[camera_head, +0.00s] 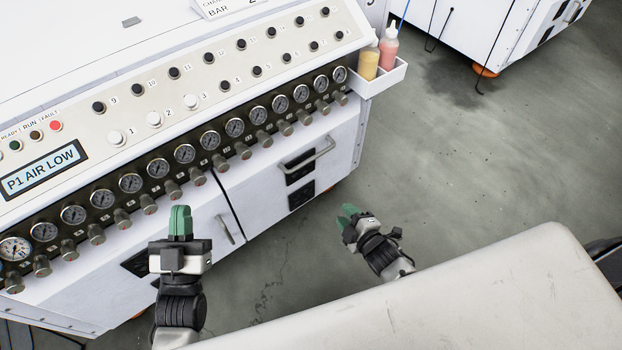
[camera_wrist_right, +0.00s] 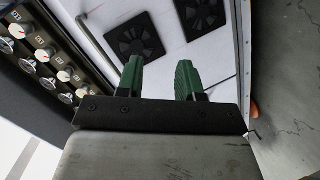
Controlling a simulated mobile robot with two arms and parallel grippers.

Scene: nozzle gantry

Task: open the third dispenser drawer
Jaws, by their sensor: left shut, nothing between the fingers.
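I see nothing that I can tell is a dispenser drawer. A white machine cabinet (camera_head: 277,195) with a sloped control panel (camera_head: 215,75) fills the left of the head view. My left gripper (camera_head: 181,221) is shut and empty, in front of the cabinet's lower front. My right gripper (camera_head: 349,215) is over the grey floor, right of the cabinet. In the right wrist view its green fingers (camera_wrist_right: 160,80) stand apart with nothing between them, and the white cabinet front shows beyond.
A row of gauges (camera_head: 184,153) with knobs runs along the panel. A horizontal bar handle (camera_head: 312,156) is on the cabinet front. A small white tray (camera_head: 378,84) holds a yellow bottle (camera_head: 368,64) and a pink bottle (camera_head: 389,47). The floor (camera_head: 470,160) to the right is open.

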